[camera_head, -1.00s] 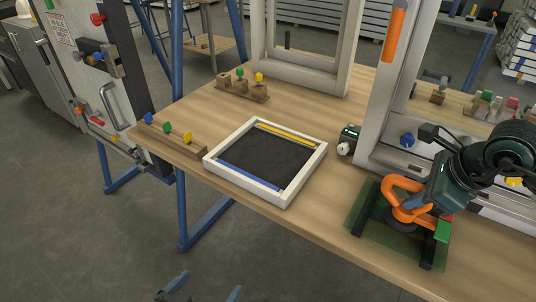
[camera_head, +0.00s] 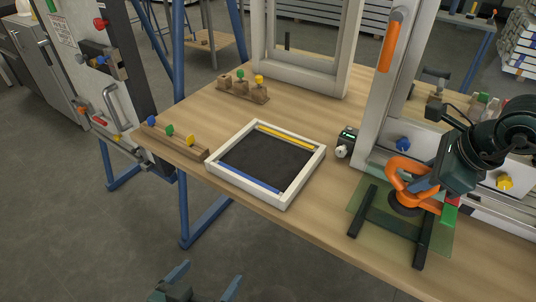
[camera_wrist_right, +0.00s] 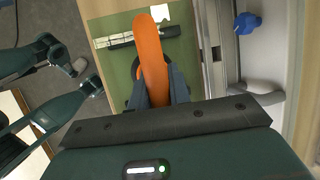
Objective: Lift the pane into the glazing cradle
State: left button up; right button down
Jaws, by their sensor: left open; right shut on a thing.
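The pane (camera_head: 393,232) is a clear, greenish sheet over two dark bars (camera_head: 421,245) at the right front of the bench. A suction lifter with an orange handle (camera_head: 396,172) sits on it. My right gripper (camera_head: 424,184) is shut on this handle, which also shows in the wrist view (camera_wrist_right: 152,58) between the fingers. The pane seems slightly above the bars; the gap is hard to judge. A white square frame with a dark bed (camera_head: 236,181), likely the glazing cradle, lies left of the pane. My left gripper (camera_head: 203,284) is open and empty, low in front of the bench.
A small dark device with a dial (camera_head: 346,142) stands between the white frame and a tall pale upright (camera_head: 387,95). Wooden blocks with coloured knobs (camera_head: 242,89) (camera_head: 170,133) stand behind and left of the frame. Bench surface between frame and pane is clear.

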jog(key=shift+r, duration=0.25)
jog(key=w+a, duration=0.1)
jog(key=a, duration=0.1)
jog(key=w+a, duration=0.3)
jog(key=a, duration=0.2)
jog(key=shift+w, duration=0.4)
jog(key=w+a+b, duration=0.1)
jog(key=w+a, duration=0.6)
jog(key=a, duration=0.3)
jog(key=w+a+b, duration=0.1)
jog(key=w+a, duration=0.6)
jog(key=a, duration=0.4)
jog(key=shift+a, duration=0.25)
jog(key=shift+w, duration=0.1)
dwell(0.8)
jog(key=shift+f+b, duration=2.3)
jog(key=shift+f, duration=0.6)
dwell(0.5)
